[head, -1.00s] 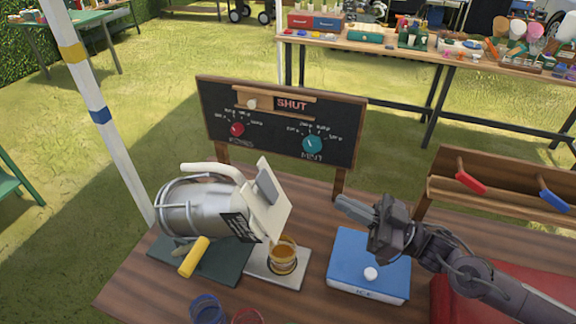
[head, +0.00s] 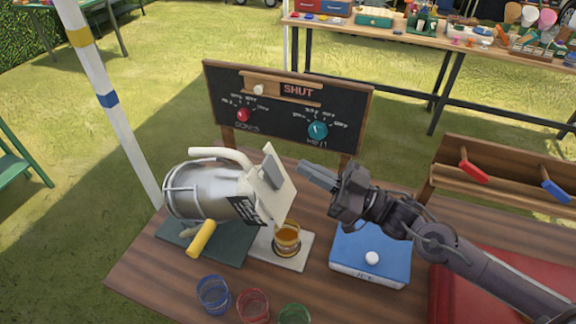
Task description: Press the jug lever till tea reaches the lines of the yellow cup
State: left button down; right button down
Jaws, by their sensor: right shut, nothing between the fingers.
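The silver jug (head: 205,190) lies tilted in a wire cradle, with a white handle on top and a cream front plate (head: 274,196). A grey lever-like piece (head: 271,167) sits on that plate. The cup (head: 287,239) stands below the jug's front on a pale tray (head: 295,258) and holds amber tea. Its lines are too small to read. My right gripper (head: 303,171) is shut and empty, its tips a little to the right of the grey piece, apparently apart from it. My left gripper is not in view.
A yellow grip (head: 201,239) sticks out under the jug. Blue (head: 213,295), red (head: 253,306) and green (head: 294,315) cups stand in front. A blue box (head: 370,254) lies below my right arm. A blackboard (head: 285,135) reading SHUT stands behind. A rack (head: 500,180) stands right.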

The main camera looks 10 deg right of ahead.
aim_at(268, 161)
jog(key=shift+w+a+f+p, duration=0.2)
jog(key=shift+w+a, duration=0.25)
jog(key=shift+a, duration=0.2)
jog(key=shift+w+a+f+p, duration=0.15)
jog(key=shift+w+a+f, duration=0.2)
jog(key=shift+a, duration=0.35)
jog(key=shift+w+a+f+p, duration=0.1)
jog(key=shift+w+a+p, duration=0.05)
jog(key=shift+w+a, duration=0.45)
jog(key=shift+s, duration=0.1)
